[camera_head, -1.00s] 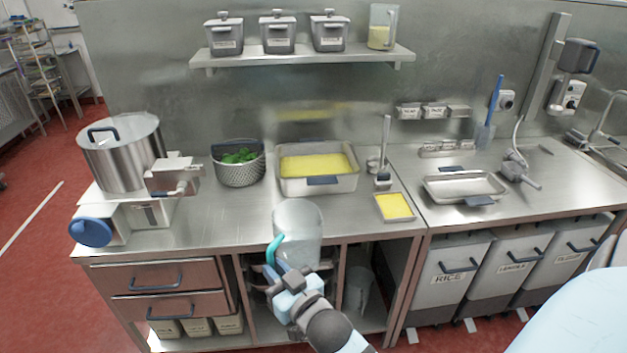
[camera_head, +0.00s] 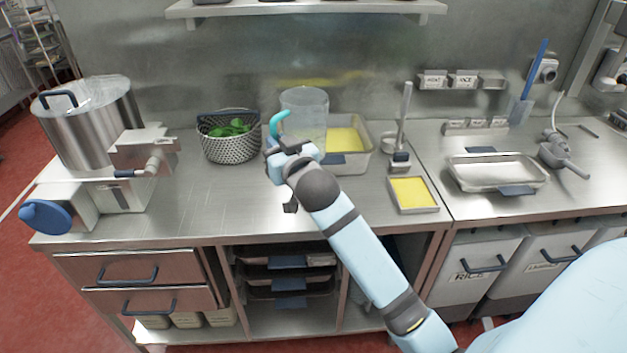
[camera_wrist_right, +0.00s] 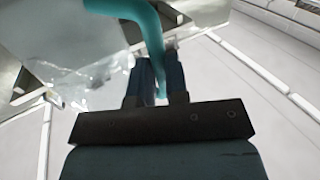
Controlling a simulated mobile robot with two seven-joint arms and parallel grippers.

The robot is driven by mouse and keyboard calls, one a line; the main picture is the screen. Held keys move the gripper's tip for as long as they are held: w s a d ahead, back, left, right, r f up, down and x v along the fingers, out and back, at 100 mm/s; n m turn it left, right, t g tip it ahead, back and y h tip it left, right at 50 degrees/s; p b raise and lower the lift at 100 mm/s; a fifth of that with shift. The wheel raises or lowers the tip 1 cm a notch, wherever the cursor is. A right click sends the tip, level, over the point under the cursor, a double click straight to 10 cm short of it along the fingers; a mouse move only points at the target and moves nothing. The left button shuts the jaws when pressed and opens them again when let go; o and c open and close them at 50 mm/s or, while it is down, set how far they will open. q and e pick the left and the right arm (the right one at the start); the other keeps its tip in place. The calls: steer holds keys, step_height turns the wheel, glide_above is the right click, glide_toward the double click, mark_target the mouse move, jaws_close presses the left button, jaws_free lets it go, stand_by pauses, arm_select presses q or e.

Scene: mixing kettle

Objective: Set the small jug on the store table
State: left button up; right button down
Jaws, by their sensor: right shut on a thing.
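A clear jug (camera_head: 308,108) with a teal handle appears over the back of the steel counter (camera_head: 190,205), in front of part of the yellow-filled pan. My right gripper (camera_head: 274,146) is shut on its handle. In the right wrist view the teal handle (camera_wrist_right: 152,45) runs between the two dark fingers (camera_wrist_right: 156,80), with the clear jug wall (camera_wrist_right: 85,85) to the left. The jug looks upright; the frames do not settle its height above the counter. No label says which surface is the store table. My left gripper is not in view.
A basket of greens (camera_head: 232,140) is left of the jug, and the yellow-filled pan (camera_head: 360,160) is behind it. A small yellow tray (camera_head: 414,194) lies to the right. A large steel kettle (camera_head: 92,115) stands at the left. A wall shelf (camera_head: 300,9) is above.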

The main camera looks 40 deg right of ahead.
steer(key=f, duration=0.6)
steer(key=f+b, duration=0.1)
steer(key=f, duration=0.5)
steer(key=w+d+f+b, duration=0.1)
steer(key=f, duration=0.5)
steer(key=shift+f, duration=0.35)
steer(key=shift+f+b, duration=0.15)
steer(key=shift+b, duration=0.25)
steer(key=c, duration=1.1)
jaws_free()
